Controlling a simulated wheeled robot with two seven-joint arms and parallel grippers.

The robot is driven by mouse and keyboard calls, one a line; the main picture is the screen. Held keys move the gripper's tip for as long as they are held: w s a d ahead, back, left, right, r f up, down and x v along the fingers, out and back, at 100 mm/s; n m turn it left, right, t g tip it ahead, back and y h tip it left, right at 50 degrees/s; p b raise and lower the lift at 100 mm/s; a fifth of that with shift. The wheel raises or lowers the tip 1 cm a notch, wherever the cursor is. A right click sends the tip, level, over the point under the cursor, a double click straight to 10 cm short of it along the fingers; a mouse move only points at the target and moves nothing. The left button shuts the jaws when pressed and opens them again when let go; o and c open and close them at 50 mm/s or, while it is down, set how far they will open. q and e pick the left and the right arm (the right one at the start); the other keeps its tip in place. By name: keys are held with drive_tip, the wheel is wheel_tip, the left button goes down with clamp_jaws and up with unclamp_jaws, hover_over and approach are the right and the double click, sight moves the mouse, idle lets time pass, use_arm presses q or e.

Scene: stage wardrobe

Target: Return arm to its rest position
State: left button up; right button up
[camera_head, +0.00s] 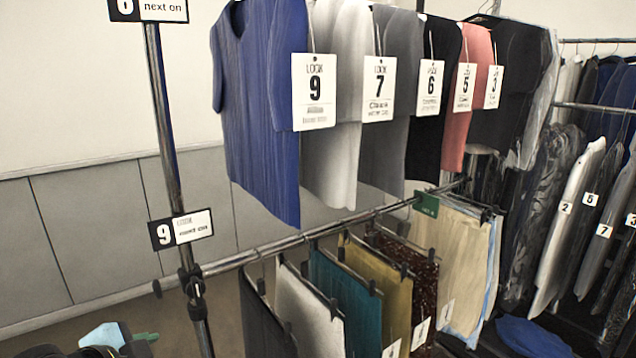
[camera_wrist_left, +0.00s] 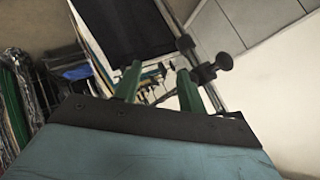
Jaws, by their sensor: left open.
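My left gripper (camera_head: 143,337) shows at the bottom left corner of the head view, low and to the left of the rack's upright post, with only part of it in frame. In the left wrist view its two green fingers (camera_wrist_left: 158,76) stand apart with nothing held between them. The rack's metal post and black clamp (camera_wrist_left: 205,72) appear beyond the fingers. My right gripper is in neither view.
A clothes rack (camera_head: 168,115) carries tops with LOOK tags above and trousers and skirts (camera_head: 330,312) on a lower rail (camera_head: 300,240). A "9 next on" sign (camera_head: 180,229) hangs on the post. Another full rack (camera_head: 590,107) stands right. Bare wall panels (camera_head: 90,235) are at left.

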use_arm(q)
drive_tip(key=s+d+f+n+g, duration=0.2)
drive_tip(key=s+f+n, duration=0.1)
drive_tip(key=s+f, duration=0.3)
drive_tip(key=s+d+f+n+g+y, duration=0.1)
drive_tip(key=s+d+f+n+g, duration=0.2)
drive_tip(key=s, duration=0.6)
drive_tip(key=s+d+f+n+g, duration=0.1)
drive_tip(key=s+f+n+g, duration=0.15)
drive_tip(key=s+f, duration=0.4)
wheel_tip(320, 180, down, 27)
drive_tip(key=s+b, duration=0.2)
drive_tip(key=s, duration=0.1)
drive_tip(key=s+a+f+g, duration=0.1)
drive_tip(key=s+a+f, duration=0.2)
drive_tip(key=s+f, duration=1.2)
drive_tip(key=shift+s+a+f+g+b, duration=0.15)
drive_tip(key=shift+s+f+g+b, duration=0.1)
drive_tip(key=shift+s+g+b, duration=0.15)
drive_tip(key=shift+n, duration=0.25)
